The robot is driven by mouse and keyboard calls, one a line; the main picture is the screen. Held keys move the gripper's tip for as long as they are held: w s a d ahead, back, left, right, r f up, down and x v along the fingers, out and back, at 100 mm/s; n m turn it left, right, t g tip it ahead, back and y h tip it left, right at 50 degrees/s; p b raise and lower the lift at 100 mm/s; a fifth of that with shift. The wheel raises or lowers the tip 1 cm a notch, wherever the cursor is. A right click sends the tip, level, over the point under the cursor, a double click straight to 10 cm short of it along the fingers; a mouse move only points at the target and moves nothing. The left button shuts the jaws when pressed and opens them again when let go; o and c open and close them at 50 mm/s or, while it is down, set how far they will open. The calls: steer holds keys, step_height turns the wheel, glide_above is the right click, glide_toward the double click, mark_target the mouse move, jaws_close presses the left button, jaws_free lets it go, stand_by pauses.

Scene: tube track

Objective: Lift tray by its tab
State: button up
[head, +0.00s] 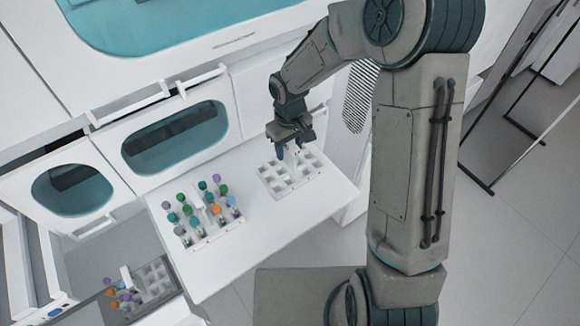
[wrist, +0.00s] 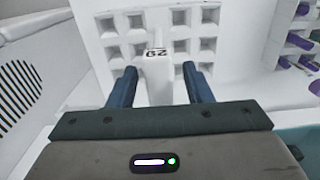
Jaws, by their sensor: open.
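An empty white tray (head: 270,184) with square wells lies on the white shelf at its right side. In the wrist view the tray (wrist: 113,38) shows its wells and an upright white tab (wrist: 156,75) marked with black figures that look like 29. My gripper (head: 291,155) is over the tray. In the wrist view my gripper (wrist: 158,80) has its two blue fingers open, one on each side of the tab, with visible gaps. I cannot tell whether the fingers are low enough to touch the tray.
A second white tray (head: 213,237) full of tubes with coloured caps stands left of the empty tray on the white shelf (head: 285,225). A dark rack (head: 155,282) with wells and some tubes sits lower left. White cabinet fronts with teal windows (head: 175,138) rise behind the shelf.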

steer(key=shift+f, duration=0.8)
jaws_close()
steer(key=shift+r, duration=0.1)
